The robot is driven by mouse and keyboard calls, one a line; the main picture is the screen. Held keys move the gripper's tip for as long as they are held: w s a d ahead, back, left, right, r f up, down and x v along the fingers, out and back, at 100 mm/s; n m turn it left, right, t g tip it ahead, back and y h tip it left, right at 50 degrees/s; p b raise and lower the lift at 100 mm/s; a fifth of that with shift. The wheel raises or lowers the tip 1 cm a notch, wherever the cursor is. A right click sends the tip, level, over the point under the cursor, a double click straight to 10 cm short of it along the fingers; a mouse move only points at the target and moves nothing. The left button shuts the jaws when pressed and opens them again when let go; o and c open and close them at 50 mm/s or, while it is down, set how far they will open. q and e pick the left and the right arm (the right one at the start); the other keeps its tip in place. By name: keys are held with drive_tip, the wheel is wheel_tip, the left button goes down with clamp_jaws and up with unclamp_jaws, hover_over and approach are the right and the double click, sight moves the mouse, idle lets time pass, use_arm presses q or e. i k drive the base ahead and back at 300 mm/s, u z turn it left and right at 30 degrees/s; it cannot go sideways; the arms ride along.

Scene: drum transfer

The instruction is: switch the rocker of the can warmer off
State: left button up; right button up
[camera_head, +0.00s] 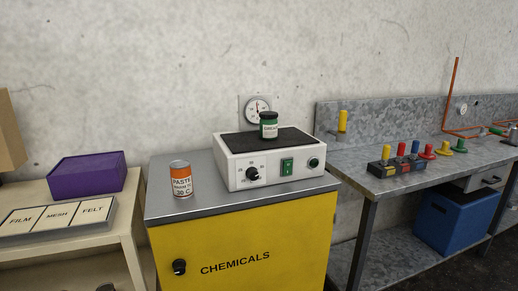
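The can warmer (239,173) is a white box with a dark top plate, standing on the grey top of a yellow cabinet. Its green rocker (287,167) is on the front face, between a black dial (252,174) on the left and a small round knob (314,162) on the right. Which way the rocker is tipped is too small to tell. Neither of my grippers shows in the head view.
An orange and white paste can (181,181) stands left of the warmer on the yellow chemicals cabinet (240,250). A purple box (87,176) and a labelled tray (55,232) are on the left bench. A metal bench (390,195) with coloured knobs is at right. The cabinet top before the warmer is clear.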

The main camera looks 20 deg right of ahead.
sight(287, 164)
drive_tip(key=u, duration=0.55)
drive_tip(key=k, duration=1.25)
drive_tip(key=z, duration=0.4)
drive_tip(key=i, duration=0.75)
drive_tip(key=z, duration=0.55)
drive_tip(key=i, duration=0.85)
drive_tip(key=u, duration=0.35)
